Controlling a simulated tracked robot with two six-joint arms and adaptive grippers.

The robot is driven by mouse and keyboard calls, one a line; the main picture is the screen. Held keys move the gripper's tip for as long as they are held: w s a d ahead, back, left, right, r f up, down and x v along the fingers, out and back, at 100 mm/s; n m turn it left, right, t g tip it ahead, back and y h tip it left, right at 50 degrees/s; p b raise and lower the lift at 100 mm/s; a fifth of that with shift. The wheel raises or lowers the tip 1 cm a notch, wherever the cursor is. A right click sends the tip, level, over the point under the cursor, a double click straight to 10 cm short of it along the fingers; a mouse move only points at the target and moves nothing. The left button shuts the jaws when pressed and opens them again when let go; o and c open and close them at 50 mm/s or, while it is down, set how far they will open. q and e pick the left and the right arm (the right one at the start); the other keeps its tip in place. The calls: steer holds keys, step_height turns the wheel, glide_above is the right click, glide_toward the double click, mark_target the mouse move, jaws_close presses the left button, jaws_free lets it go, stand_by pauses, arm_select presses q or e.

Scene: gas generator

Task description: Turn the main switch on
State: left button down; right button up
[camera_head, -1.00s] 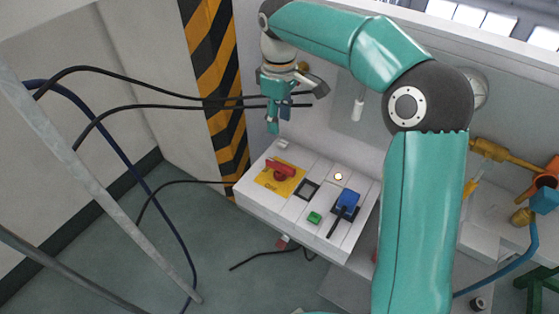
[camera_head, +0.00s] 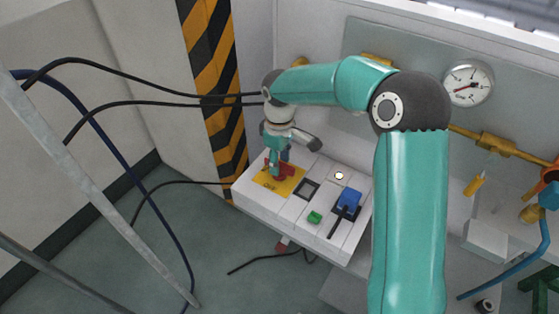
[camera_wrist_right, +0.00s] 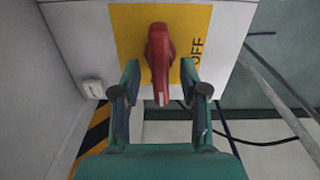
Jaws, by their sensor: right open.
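The main switch is a red rotary handle (camera_head: 286,171) on a yellow plate (camera_head: 270,183) marked OFF, at the left end of a white control box. In the right wrist view the red handle (camera_wrist_right: 160,62) stands lengthwise in the picture on the yellow plate (camera_wrist_right: 128,24). My right gripper (camera_wrist_right: 163,85) is open, with one finger on each side of the handle's near end. I cannot tell whether the fingers touch it. In the head view my right gripper (camera_head: 276,168) points down at the switch and partly hides it. My left gripper is not in view.
The control box (camera_head: 255,203) also carries a green button (camera_head: 314,217), a blue lever switch (camera_head: 347,203) and a round white lamp (camera_head: 339,176). A pressure gauge (camera_head: 468,86) and brass pipes are at right. Black cables and a grey rail cross the left side.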

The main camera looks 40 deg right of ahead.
jaws_close()
steer(key=shift+m, duration=0.4)
stand_by(0.4)
jaws_free()
step_height(320, 180, up, 12)
stand_by(0.5)
